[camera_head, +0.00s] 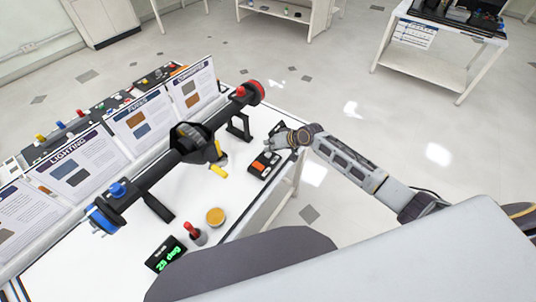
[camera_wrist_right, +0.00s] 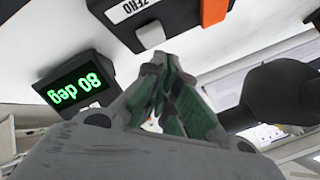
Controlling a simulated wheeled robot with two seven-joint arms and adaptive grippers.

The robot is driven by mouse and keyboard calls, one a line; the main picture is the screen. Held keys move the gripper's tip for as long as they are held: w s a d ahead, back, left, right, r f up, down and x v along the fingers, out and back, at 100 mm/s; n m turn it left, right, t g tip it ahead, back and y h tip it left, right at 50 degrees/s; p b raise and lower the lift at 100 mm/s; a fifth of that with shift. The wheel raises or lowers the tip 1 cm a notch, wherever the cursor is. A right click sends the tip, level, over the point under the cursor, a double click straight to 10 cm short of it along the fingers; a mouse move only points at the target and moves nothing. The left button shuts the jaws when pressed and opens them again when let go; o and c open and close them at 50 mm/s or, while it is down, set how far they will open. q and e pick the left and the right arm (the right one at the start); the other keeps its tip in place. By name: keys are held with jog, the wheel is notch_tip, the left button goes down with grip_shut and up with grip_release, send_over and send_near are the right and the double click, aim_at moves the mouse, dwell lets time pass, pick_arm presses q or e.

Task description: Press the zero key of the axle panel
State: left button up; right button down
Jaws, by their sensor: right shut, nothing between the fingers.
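The axle panel (camera_head: 264,165) is a small dark box with orange and pale parts, near the right edge of the white table. In the right wrist view its ZERO label (camera_wrist_right: 128,9) sits beside a pale grey key (camera_wrist_right: 150,35). My right gripper (camera_head: 299,138) is at the panel's far right end, shut and empty. In the wrist view its fingertips (camera_wrist_right: 167,62) are close to the grey key; I cannot tell whether they touch it. An orange strip (camera_wrist_right: 214,11) lies right of the key. My left gripper is not in view.
A dark axle (camera_head: 150,176) with red and blue ends stands along the table (camera_head: 232,190). Information boards (camera_head: 85,165) line its left side.

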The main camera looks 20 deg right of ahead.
jog(key=shift+f+b, duration=0.3)
jog(key=shift+f, duration=0.65)
dwell(1.6)
jog(key=shift+r, duration=0.2)
jog(key=shift+r+p, duration=0.75)
jog(key=shift+p, duration=0.15)
jog(key=shift+r+p, duration=2.4)
jog(key=shift+r, duration=0.15)
